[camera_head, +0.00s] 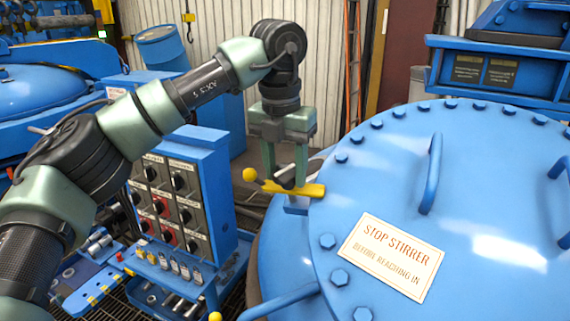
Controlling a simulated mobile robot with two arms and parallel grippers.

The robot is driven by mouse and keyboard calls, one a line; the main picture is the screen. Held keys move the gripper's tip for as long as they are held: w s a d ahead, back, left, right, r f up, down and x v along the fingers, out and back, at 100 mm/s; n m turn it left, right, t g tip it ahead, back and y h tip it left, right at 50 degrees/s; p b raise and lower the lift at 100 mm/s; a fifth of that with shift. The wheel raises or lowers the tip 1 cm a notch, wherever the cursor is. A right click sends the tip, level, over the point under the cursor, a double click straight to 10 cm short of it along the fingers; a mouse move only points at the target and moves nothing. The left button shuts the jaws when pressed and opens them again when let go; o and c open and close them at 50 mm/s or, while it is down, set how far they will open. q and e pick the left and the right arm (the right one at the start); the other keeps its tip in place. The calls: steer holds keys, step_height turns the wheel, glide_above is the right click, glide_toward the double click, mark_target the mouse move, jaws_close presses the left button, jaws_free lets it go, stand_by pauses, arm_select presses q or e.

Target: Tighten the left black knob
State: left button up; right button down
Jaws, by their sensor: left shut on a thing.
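My left gripper (286,180) points down at the left edge of the large blue lid (480,220). Its two green fingers are shut on a small dark piece, which I take to be the left black knob, mostly hidden between the fingertips. Directly below it is a yellow clamp bar (312,190) on a blue bracket at the lid's rim. A yellow ball (249,174) stands just left of the fingers. My right gripper is not in view.
A blue control box (205,165) with several rotary switches stands left of the lid. The lid carries bolts, a raised handle (431,175) and a "STOP STIRRER" sign (391,257). A tool tray (85,270) is at lower left, a blue drum (160,48) behind.

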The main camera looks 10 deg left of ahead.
mark_target(291, 176)
arm_select(q)
steer(key=m+y, duration=0.1)
steer(key=m, duration=0.3)
steer(key=m+t+y, duration=0.1)
steer(key=m, duration=0.3)
steer(key=shift+d, duration=0.1)
steer(key=shift+m, duration=0.4)
steer(key=o, duration=1.4)
steer(key=b+v, duration=0.2)
steer(key=v, duration=0.4)
steer(key=shift+s+d+r, duration=0.15)
steer(key=shift+d+r, duration=0.1)
steer(key=shift+r, duration=0.05)
steer(key=shift+s+r, duration=0.15)
steer(key=shift+r, duration=0.4)
